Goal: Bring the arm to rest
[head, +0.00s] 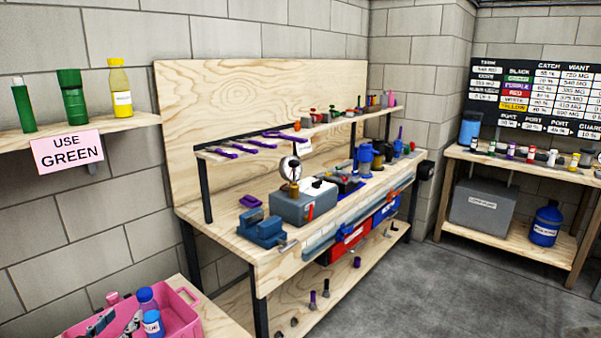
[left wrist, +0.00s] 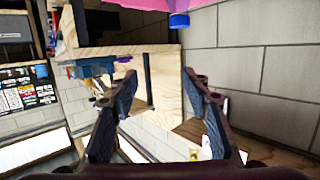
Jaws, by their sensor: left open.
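My left gripper (left wrist: 160,78) shows in the left wrist view, its two dark fingers spread apart with nothing between them. That view is upside down. The pink crate (left wrist: 245,7) shows at its top edge, with a blue cap (left wrist: 179,21) beside it. The workbench lies beyond the fingers. In the head view the pink crate (head: 182,318) stands at the bottom left, holding blue-capped bottles (head: 152,322) and grey parts. I cannot clearly pick out my left gripper there. My right gripper is in neither view.
A wall shelf (head: 20,141) with green and yellow bottles is at the left, above a "USE GREEN" sign (head: 68,150). The wooden workbench (head: 285,262) carries a blue vise (head: 262,232) and a gauge (head: 290,168). Another table (head: 560,172) stands at right; grey floor (head: 420,300) is open.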

